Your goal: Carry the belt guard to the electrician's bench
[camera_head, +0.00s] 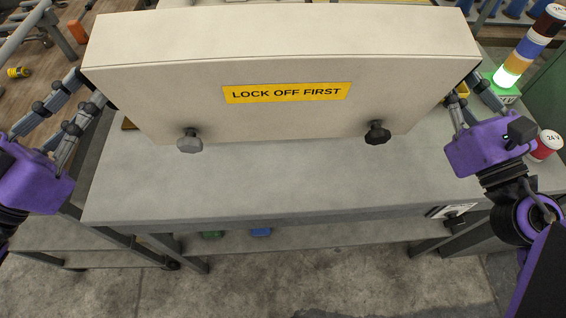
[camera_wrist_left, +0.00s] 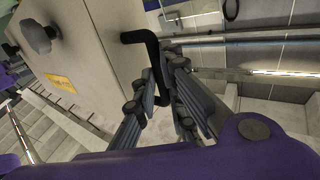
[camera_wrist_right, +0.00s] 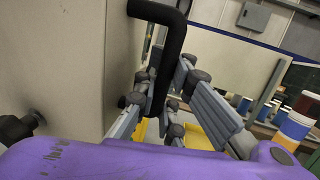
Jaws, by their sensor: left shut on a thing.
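The belt guard (camera_head: 290,68) is a large cream cover with a yellow "LOCK OFF FIRST" label and two dark knobs. It is level over the back of a grey bench (camera_head: 280,180); I cannot tell whether it touches the top. My left gripper (camera_wrist_left: 155,88) is shut on the black handle (camera_wrist_left: 150,50) at the guard's left end. My right gripper (camera_wrist_right: 160,85) has its fingers closed around the black handle (camera_wrist_right: 172,50) at the right end. Fingertips are partly hidden in the head view. The bench behind the guard is hidden.
A lit stack light (camera_head: 520,57) and a red-and-white reel marked "24" (camera_head: 545,145) are at the right. The bench top in front of the guard is clear. A lower shelf (camera_head: 300,236) holds a blue item (camera_head: 261,232). Concrete floor (camera_head: 330,280) is open in front.

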